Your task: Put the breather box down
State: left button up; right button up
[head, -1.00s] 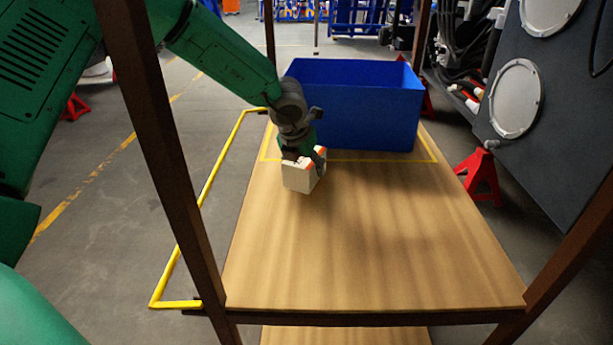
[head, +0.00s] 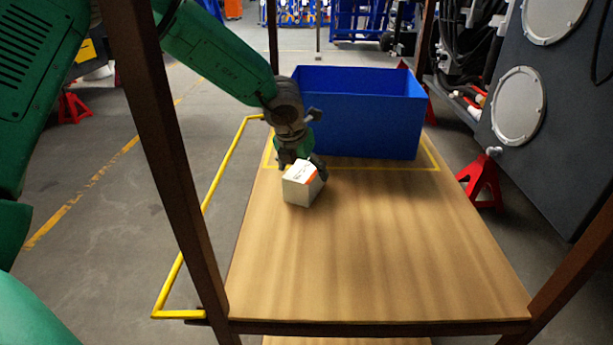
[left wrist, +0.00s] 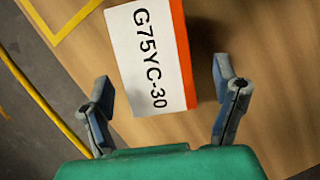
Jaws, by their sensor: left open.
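The breather box (head: 301,184) is a small white carton with an orange edge. It sits on the wooden shelf top, in front of the blue bin. In the left wrist view the box (left wrist: 150,55) shows the print "G75YC-30" and lies beyond the fingertips. My left gripper (head: 300,158) is just behind the box in the head view. In the left wrist view its fingers (left wrist: 162,90) are spread apart with nothing between the pads. My right gripper is not in view.
A blue bin (head: 358,115) stands at the back of the wooden shelf (head: 370,250), inside a yellow marked outline. Dark brown rack posts (head: 165,150) rise at the sides. The shelf's front and right are clear. A red stand (head: 482,180) is on the floor at right.

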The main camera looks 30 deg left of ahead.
pick_arm(q)
jog(key=p+v, duration=0.1)
jog(key=v, duration=0.5)
jog(key=shift+s+r, duration=0.15)
jog(key=shift+r, duration=0.1)
jog(key=shift+s+r+p, duration=0.2)
jog(key=shift+r+p, duration=0.1)
jog(key=shift+r, duration=0.1)
